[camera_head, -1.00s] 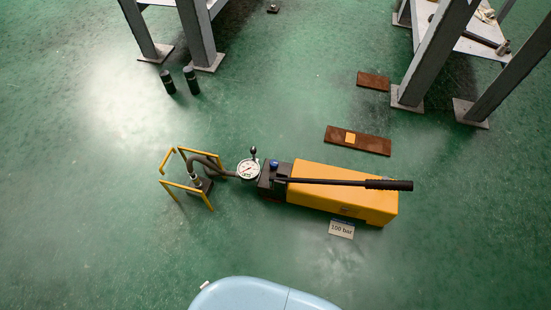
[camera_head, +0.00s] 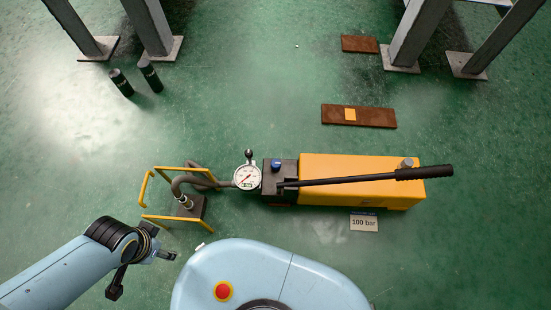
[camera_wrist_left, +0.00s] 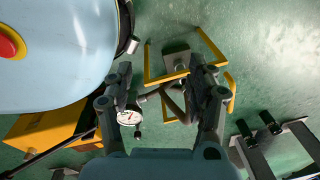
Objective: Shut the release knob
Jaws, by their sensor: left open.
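The yellow hand pump (camera_head: 340,168) lies on the green floor with a long black lever (camera_head: 380,178) along its top. On its dark end block (camera_head: 280,184) sits a small blue knob (camera_head: 276,165). Beside the block are a round white gauge (camera_head: 247,178) and a black ball-topped stem (camera_head: 249,154). My left gripper (camera_head: 143,271) is open and empty, low left of the pump and apart from it. In the left wrist view its spread fingers (camera_wrist_left: 162,70) show, with the gauge (camera_wrist_left: 128,117) beyond them; I cannot make out the blue knob there. My right gripper is not in view.
A yellow frame with a hose fitting (camera_head: 185,204) stands between my left gripper and the gauge. A "100 bar" card (camera_head: 364,223) lies before the pump. Brown boards (camera_head: 375,117), black cylinders (camera_head: 150,76) and steel legs stand farther back.

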